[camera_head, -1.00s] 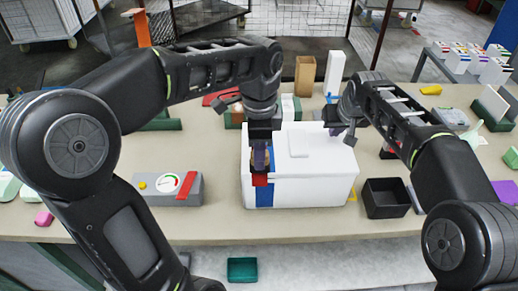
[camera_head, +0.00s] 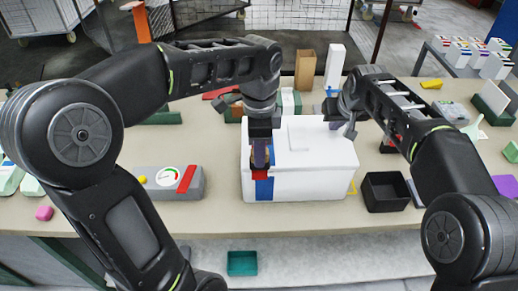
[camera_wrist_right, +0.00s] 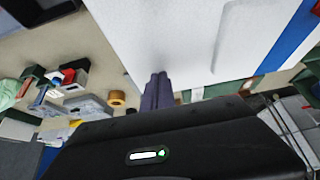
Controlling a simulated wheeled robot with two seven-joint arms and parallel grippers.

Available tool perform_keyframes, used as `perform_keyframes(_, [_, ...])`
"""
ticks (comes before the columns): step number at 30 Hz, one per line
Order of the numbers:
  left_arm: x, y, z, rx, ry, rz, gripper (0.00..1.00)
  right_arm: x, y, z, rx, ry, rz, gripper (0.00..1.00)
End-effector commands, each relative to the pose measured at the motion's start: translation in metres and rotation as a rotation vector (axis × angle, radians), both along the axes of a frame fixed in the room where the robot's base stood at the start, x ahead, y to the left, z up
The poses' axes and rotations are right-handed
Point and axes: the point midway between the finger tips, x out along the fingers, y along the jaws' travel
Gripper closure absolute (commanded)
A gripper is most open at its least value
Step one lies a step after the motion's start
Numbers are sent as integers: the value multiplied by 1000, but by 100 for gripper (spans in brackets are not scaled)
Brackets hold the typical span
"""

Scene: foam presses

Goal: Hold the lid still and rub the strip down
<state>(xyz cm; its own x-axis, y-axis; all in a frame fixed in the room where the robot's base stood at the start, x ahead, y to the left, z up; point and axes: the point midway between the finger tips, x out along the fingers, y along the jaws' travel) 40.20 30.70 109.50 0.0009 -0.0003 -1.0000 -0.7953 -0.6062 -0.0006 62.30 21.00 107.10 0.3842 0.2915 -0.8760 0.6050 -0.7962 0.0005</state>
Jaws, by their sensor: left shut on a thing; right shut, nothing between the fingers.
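A white box (camera_head: 315,182) with a white lid (camera_head: 325,150) stands on the table in the head view. A blue strip (camera_head: 264,190) runs down the left part of its front. In the right wrist view the strip (camera_wrist_right: 294,42) also crosses the lid top. My left gripper (camera_head: 262,160) points down at the lid's front left edge, shut on a red block (camera_head: 260,173) at the strip; its exact contact is partly hidden. My right gripper (camera_head: 347,132) is shut and empty at the lid's right side; its fingertips (camera_wrist_right: 157,85) appear at the lid edge, contact unclear.
A black open bin (camera_head: 385,192) stands right of the box. A grey gauge block (camera_head: 172,182) lies to the left. Brown (camera_head: 305,70) and white (camera_head: 335,66) upright blocks stand behind. A teal tray (camera_head: 242,263) sits below the table's front edge.

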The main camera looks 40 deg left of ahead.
Motion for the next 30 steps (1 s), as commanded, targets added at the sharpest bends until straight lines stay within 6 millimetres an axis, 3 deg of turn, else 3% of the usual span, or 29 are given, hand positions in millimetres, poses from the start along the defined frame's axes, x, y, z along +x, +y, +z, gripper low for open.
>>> perform_keyframes(1, [1, 1, -1, 1, -1, 0, 100, -2, -2, -8, -11, 12, 0, 100])
perform_keyframes(30, [22, 17, -2, 1, -1, 1, 100, -2, -2, -8, -11, 13, 0, 100])
